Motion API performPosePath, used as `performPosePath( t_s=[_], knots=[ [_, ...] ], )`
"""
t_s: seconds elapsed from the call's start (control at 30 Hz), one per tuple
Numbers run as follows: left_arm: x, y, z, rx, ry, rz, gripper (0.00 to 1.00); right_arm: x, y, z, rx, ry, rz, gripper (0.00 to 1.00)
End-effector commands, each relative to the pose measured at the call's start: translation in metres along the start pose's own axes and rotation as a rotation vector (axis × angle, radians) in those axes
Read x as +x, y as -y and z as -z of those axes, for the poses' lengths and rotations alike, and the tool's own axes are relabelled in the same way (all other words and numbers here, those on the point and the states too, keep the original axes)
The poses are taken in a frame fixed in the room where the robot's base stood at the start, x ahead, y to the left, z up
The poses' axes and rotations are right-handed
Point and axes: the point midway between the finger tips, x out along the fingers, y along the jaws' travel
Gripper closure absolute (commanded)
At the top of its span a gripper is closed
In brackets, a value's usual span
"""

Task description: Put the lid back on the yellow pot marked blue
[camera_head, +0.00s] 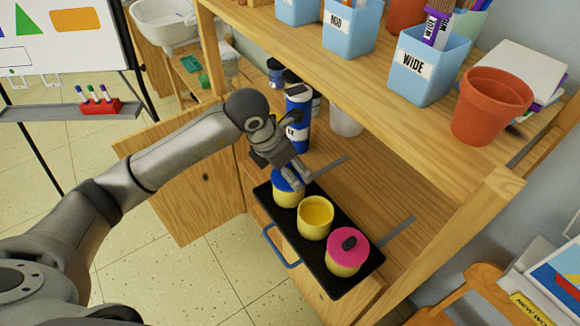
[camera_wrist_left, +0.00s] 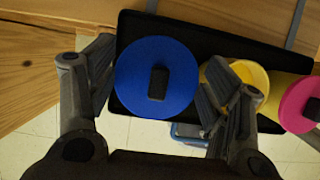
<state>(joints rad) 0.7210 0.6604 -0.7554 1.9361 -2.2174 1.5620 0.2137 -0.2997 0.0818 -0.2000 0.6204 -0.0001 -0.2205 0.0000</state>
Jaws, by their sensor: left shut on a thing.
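My left gripper (camera_head: 297,177) is at the left end of the black tray (camera_head: 310,246), shut on the blue lid (camera_head: 285,184). In the left wrist view its fingers (camera_wrist_left: 163,84) stand on either side of the round blue lid (camera_wrist_left: 140,85) with its black knob. The lid is over the leftmost yellow pot (camera_head: 289,199); a small gap between them cannot be ruled out. The middle yellow pot (camera_head: 315,228) is open, with yellow inside. The right yellow pot (camera_head: 344,266) wears a pink lid (camera_head: 343,243). No mark is readable on the pots.
The tray is drawn out of a wooden cabinet, with a blue handle (camera_head: 277,249) in front. A blue bottle (camera_head: 298,133) stands just behind the gripper. A shelf (camera_head: 352,72) with blue bins overhangs behind. An open cabinet door (camera_head: 190,190) is at the left.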

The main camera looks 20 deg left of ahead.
Motion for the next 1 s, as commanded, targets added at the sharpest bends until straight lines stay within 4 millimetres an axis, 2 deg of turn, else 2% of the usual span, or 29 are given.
performPosePath(
  t_s=[1.0],
  knots=[
    [0.0000, 0.0001, 0.0001, 0.000, 0.000, 0.000, 0.40, 0.0049, 0.0016, -0.0001, 0.001, -0.001, 0.002, 0.60]
  ],
)
